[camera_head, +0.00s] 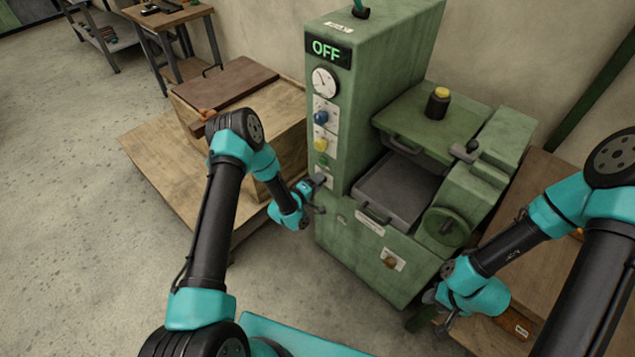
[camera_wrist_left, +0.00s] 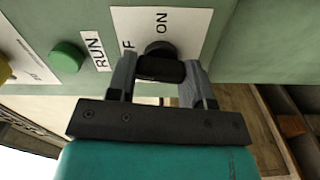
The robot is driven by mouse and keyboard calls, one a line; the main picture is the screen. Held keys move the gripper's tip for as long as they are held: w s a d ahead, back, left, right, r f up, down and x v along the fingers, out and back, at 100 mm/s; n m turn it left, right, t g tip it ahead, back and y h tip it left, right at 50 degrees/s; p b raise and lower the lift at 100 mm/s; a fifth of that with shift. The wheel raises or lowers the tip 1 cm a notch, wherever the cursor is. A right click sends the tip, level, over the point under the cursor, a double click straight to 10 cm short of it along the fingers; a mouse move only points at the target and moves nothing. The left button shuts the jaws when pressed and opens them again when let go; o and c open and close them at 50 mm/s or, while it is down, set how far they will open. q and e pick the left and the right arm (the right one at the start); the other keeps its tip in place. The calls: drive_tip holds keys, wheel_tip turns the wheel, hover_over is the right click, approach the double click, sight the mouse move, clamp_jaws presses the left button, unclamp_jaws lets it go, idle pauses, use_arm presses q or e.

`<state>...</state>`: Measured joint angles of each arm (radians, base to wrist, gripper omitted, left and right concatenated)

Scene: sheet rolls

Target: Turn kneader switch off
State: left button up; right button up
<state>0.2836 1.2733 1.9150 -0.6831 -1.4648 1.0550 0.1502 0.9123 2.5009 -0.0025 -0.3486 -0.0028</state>
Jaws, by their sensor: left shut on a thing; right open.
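The green machine (camera_head: 345,250) stands in the middle of the head view, and its display (camera_head: 327,51) reads OFF. The kneader switch is a black knob (camera_wrist_left: 160,66) on a white plate (camera_wrist_left: 192,22). ON shows on the plate, and an F from a second, partly covered word. My left gripper (camera_head: 317,195) is at the lower front of the control column. In the left wrist view its two fingers (camera_wrist_left: 160,80) are on either side of the black knob, shut on it. My right gripper (camera_head: 440,310) is open near the machine's lower right.
A green button (camera_wrist_left: 67,57) beside a RUN label is close to my left gripper. Blue (camera_head: 320,117) and yellow (camera_head: 320,145) knobs sit higher on the column. A wooden crate (camera_head: 270,115) stands left of the machine. An open tray (camera_head: 400,190) is on its right.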

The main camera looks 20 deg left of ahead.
use_arm(q)
drive_tip(key=shift+n, duration=0.8)
drive_tip(key=o, duration=0.9)
drive_tip(key=v, duration=1.7)
drive_tip(key=shift+s+a, duration=0.1)
drive_tip(key=shift+s, duration=0.1)
